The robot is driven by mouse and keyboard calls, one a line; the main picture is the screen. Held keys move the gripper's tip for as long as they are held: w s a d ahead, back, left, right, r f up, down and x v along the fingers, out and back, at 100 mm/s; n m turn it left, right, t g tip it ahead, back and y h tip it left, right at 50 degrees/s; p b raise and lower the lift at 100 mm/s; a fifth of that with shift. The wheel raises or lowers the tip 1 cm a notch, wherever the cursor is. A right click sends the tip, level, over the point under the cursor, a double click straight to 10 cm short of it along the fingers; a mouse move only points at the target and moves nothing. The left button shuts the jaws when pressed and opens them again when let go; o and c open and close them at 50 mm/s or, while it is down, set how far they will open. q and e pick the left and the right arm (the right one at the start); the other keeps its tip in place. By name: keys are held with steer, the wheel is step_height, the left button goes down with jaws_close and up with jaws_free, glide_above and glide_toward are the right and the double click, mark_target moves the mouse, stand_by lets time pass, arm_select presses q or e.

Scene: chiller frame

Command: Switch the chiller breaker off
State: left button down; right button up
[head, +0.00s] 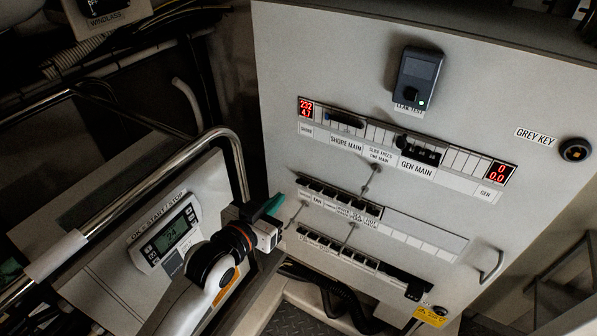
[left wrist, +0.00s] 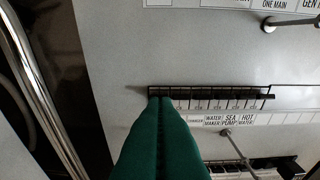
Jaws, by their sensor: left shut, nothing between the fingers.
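A grey panel carries a row of dark breakers (head: 340,198), which also shows in the left wrist view (left wrist: 232,97). Labels under it read WATER MAKER, SEA PUMP and HOT WATER; a smaller label (left wrist: 195,121) left of them is too small to read surely. I cannot tell which breaker is the chiller's or how its lever stands. My left gripper (head: 275,205) is shut and empty, at the left of this row. In the left wrist view its green fingertips (left wrist: 160,100) overlap the row's left end; contact cannot be told. My right gripper is not in view.
A lower breaker row (head: 350,249) and the upper SHORE MAIN and GEN MAIN row (head: 370,130) share the panel. Thin metal rods (head: 371,180) stick out between rows. A bent metal rail (head: 150,165) and a display unit (head: 165,232) stand left.

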mark_target(301, 183)
arm_select(q)
steer(key=p+x, duration=0.2)
steer(key=x, duration=0.8)
stand_by(0.6)
steer(key=shift+s+f+t+b, duration=0.1)
steer(key=shift+f+t+b, duration=0.2)
steer(key=shift+b, duration=0.25)
steer(key=shift+a+h+b, duration=0.1)
steer(key=shift+h+b, duration=0.2)
steer(key=shift+b, duration=0.2)
steer(key=t+b, duration=0.1)
steer(key=b, duration=0.2)
steer(key=f+t+h+b, duration=0.1)
steer(key=b, duration=0.2)
steer(key=s+f+t+b, duration=0.1)
steer(key=b, duration=0.2)
steer(key=shift+a+t+h, duration=0.2)
steer(key=shift+t+h, duration=0.1)
steer(key=shift+h, duration=0.1)
steer(key=t+b, duration=0.1)
steer(key=b, duration=0.2)
steer(key=f+t+h+b, duration=0.1)
steer(key=b, duration=0.2)
steer(key=shift+f+t+h+b, duration=0.2)
steer(key=shift+t+h+b, duration=0.1)
steer(key=shift+t, duration=0.1)
steer(key=shift+r, duration=0.3)
steer(key=b+v, duration=0.1)
steer(key=v, duration=1.1)
